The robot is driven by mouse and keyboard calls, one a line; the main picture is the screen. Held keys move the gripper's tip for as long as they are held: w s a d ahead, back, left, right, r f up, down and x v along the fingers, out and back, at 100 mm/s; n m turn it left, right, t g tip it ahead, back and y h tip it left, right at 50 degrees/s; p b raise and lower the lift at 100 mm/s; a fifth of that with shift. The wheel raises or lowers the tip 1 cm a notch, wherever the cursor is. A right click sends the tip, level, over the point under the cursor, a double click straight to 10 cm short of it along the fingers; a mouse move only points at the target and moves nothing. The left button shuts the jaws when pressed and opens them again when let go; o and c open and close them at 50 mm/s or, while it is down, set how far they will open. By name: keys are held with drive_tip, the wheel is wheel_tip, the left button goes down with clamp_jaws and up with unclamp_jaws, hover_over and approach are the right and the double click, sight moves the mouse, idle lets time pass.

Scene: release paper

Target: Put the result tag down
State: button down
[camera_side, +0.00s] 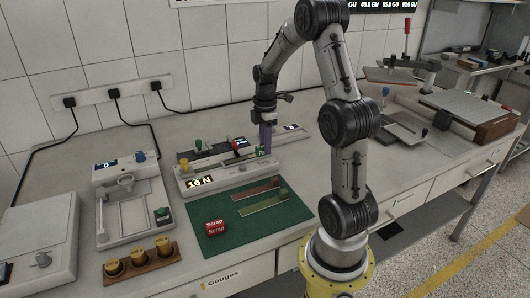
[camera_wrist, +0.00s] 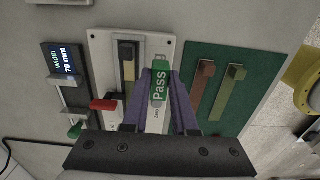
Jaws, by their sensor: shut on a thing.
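The green result tag reading "Pass" (camera_wrist: 160,82) is held between the purple fingers of my gripper (camera_wrist: 160,95) in the wrist view. My gripper is shut on it, and its label faces the wrist camera. In the side view my gripper (camera_side: 265,150) points down at the right end of the white tester that reads 16 N (camera_side: 225,180). The tag shows there as a small green patch (camera_side: 260,153). I cannot tell whether the tag touches the tester. A red "Scrap" tag (camera_side: 216,228) lies on the green mat (camera_side: 225,245).
Two strips, one reddish (camera_side: 257,191) and one olive (camera_side: 263,204), lie on the mat. Left are a white gauge (camera_side: 128,205) and a wooden rack of brass weights (camera_side: 140,264). A width gauge reading 70 mm (camera_wrist: 66,60) lies beside the tester.

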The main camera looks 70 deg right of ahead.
drive_tip(key=shift+f, duration=1.65)
drive_tip(key=shift+f, duration=0.15)
drive_tip(key=c, duration=0.7)
unclamp_jaws()
